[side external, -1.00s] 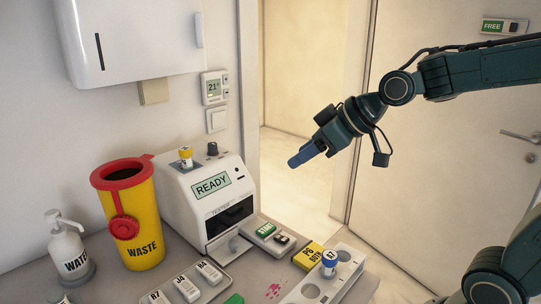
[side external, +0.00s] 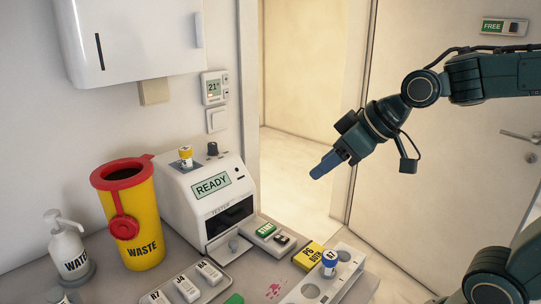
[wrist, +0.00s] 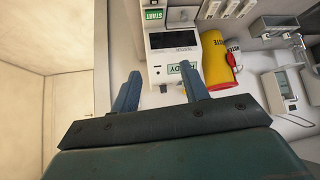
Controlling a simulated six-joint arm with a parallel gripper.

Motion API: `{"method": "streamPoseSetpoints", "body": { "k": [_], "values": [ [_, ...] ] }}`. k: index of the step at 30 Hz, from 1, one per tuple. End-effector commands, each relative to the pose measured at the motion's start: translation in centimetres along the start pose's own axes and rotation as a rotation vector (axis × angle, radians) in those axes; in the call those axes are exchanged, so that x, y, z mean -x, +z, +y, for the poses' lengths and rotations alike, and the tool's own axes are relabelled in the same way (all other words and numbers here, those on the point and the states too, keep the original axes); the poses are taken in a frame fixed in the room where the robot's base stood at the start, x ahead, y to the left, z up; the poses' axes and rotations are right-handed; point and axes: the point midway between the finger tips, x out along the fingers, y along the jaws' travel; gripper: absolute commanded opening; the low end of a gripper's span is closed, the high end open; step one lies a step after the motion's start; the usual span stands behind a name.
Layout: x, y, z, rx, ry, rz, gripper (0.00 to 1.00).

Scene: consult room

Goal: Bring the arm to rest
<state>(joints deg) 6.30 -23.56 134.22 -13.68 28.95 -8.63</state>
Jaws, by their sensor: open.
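My gripper (side external: 328,164) is in the air to the right of the white tester, above the table and in front of the doorway. Its blue fingers point down and to the left in the side view. In the wrist view my gripper (wrist: 160,90) shows two fingers apart with nothing between them. The tester (side external: 206,205) stands against the wall with READY on its screen. A yellow-capped tube (side external: 186,156) stands in its top. In the wrist view the tester (wrist: 172,58) lies beyond the fingers.
A yellow waste bin (side external: 142,225) with a red rim and a white pump bottle (side external: 70,248) stand left of the tester. A rack (side external: 345,275) holding a blue-capped tube (side external: 329,263) stands at the table's right, near the yellow P6 box (side external: 308,255). The air around my gripper is clear.

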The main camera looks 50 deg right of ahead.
Motion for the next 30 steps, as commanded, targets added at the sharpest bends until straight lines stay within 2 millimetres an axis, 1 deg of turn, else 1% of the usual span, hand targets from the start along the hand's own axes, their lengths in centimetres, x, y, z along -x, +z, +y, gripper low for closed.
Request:
{"method": "streamPoseSetpoints", "body": {
  "k": [5, 8, 15, 18, 21, 23, 30],
  "values": [
    [1.4, 2.0, -0.3, -0.025, 0.022, -0.039, 0.45],
    [2.5, 3.9, -0.5, -0.051, 0.041, -0.076, 0.45],
    [5.2, 9.1, -0.8, -0.138, 0.09, -0.173, 0.45],
    [6.0, 10.7, -0.9, -0.169, 0.105, -0.201, 0.45],
    [6.4, 11.7, -0.9, -0.189, 0.114, -0.22, 0.45],
    [6.5, 12.0, -0.9, -0.195, 0.116, -0.226, 0.45],
    [6.5, 12.1, -0.9, -0.198, 0.117, -0.229, 0.45]
  ]
}}
